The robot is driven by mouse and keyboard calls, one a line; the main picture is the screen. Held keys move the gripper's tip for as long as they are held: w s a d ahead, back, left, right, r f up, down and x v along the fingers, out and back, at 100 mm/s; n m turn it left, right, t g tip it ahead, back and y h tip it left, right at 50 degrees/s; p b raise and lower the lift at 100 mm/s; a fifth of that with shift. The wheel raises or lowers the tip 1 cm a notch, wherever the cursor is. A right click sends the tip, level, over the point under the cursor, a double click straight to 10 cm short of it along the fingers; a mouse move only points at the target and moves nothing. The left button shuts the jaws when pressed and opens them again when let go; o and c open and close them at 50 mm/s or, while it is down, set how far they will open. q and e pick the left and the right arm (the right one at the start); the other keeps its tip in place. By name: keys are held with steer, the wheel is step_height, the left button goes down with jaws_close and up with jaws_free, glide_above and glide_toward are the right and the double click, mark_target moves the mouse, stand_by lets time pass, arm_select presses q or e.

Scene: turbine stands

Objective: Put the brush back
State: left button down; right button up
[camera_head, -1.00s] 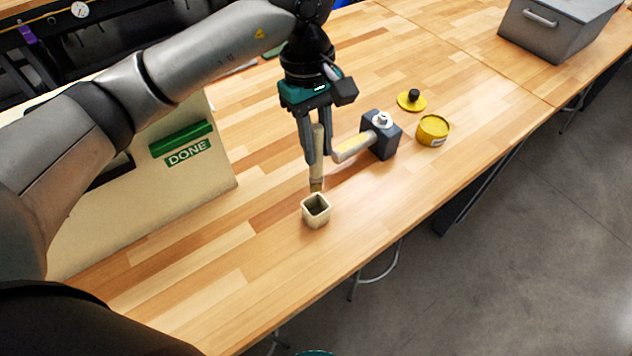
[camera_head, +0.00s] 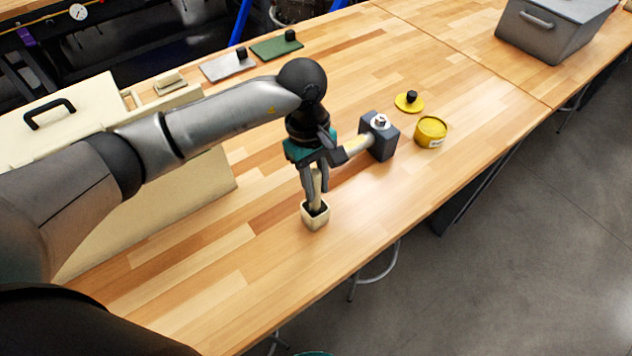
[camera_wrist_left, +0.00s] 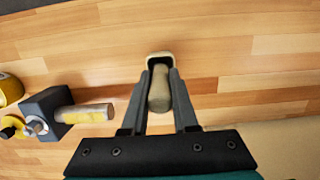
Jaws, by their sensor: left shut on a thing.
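The brush (camera_head: 317,186) has a pale wooden handle and stands roughly upright with its lower end inside the small cream square holder (camera_head: 316,220). My left gripper (camera_head: 314,196) is shut on the brush handle just above the holder's rim. In the left wrist view the handle (camera_wrist_left: 160,90) sits between the two fingers, with the holder (camera_wrist_left: 158,58) just past the fingertips. The bristles are hidden inside the holder, and I cannot tell whether they touch its bottom. My right gripper is not in view.
A dark block with a pale cylinder (camera_head: 379,136) stands close right of the gripper. Beyond it are an open yellow tin (camera_head: 431,131) and its lid (camera_head: 409,102). A cream box (camera_head: 70,150) stands left, a grey toolbox (camera_head: 550,30) far right. The front table is clear.

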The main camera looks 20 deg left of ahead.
arm_select(q)
steer(key=shift+f, duration=0.15)
steer(key=c, duration=0.7)
jaws_free()
steer(key=shift+r, duration=0.25)
steer(key=r, duration=0.4)
steer(key=a+r+b, duration=0.1)
steer(key=r, duration=0.3)
steer(key=w+r, duration=0.1)
steer(key=r, duration=0.2)
steer(key=shift+a+r, duration=0.25)
steer(key=shift+r, duration=0.15)
